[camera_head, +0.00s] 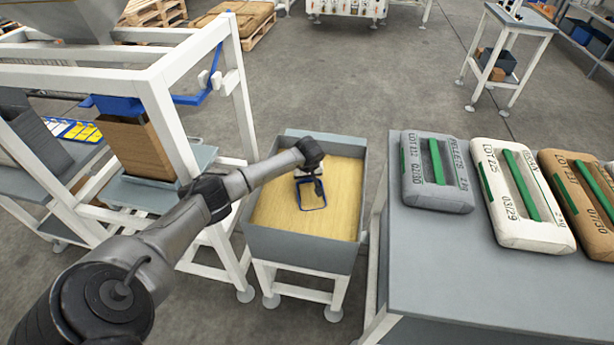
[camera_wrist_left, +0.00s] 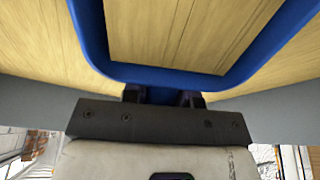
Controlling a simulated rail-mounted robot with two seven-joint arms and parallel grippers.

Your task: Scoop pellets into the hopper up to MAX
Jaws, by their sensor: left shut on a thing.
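A grey bin (camera_head: 301,249) holds a bed of yellow pellets (camera_head: 275,215). My left gripper (camera_head: 308,179) is over the bin, shut on a blue scoop (camera_head: 325,203). In the left wrist view the scoop (camera_wrist_left: 165,78) is a blue rim in front of the gripper (camera_wrist_left: 160,97), with a yellow surface inside it. I cannot tell whether that is a load or the pellets below, nor whether the scoop touches the bed. The grey hopper (camera_head: 68,18) is cut off at the top left, above a white frame. No MAX mark is readable. My right gripper is not in view.
The white frame (camera_head: 160,115) with a brown carton (camera_head: 138,135) stands left of the bin. A grey table (camera_head: 450,262) on the right carries several sacks, including a grey one (camera_head: 412,195) and a white one (camera_head: 505,222). The floor behind the bin is clear.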

